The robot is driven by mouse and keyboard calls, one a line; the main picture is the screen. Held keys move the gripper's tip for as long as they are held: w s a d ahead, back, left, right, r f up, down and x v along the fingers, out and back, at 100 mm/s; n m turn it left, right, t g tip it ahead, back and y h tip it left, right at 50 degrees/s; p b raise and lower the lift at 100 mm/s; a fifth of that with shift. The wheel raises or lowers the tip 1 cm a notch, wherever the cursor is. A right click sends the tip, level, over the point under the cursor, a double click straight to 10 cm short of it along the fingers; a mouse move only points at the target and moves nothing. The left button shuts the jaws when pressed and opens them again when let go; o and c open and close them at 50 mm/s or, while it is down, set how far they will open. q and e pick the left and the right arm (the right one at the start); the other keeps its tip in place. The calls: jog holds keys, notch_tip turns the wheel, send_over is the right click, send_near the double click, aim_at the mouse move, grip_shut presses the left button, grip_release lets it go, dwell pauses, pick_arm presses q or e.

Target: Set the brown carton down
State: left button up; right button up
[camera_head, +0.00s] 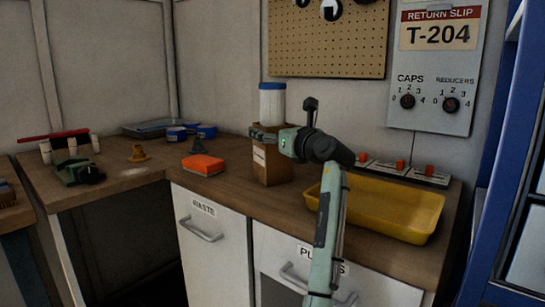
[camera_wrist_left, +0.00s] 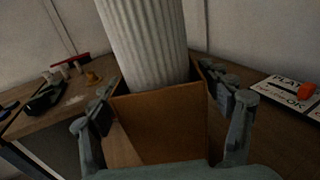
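The brown carton (camera_head: 272,165) stands upright at the back of the wooden counter, its base looking level with the counter top. A white ribbed cylinder with a blue top (camera_head: 272,103) rises out of it. My left gripper (camera_head: 268,136) is at the carton's upper part, coming from the right. My right gripper is not in view.
A yellow tray (camera_head: 385,208) lies to the right of the carton, under my left arm. An orange sponge-like block (camera_head: 203,165) lies just left of it. Blue rolls (camera_head: 190,132), a brass piece (camera_head: 138,153) and a green tool (camera_head: 77,171) are further left. A pegboard (camera_head: 325,45) hangs behind.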

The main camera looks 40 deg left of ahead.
pick_arm(q)
jog(key=c, duration=1.2)
jog(key=shift+r, duration=0.1)
jog(key=shift+c, duration=0.2)
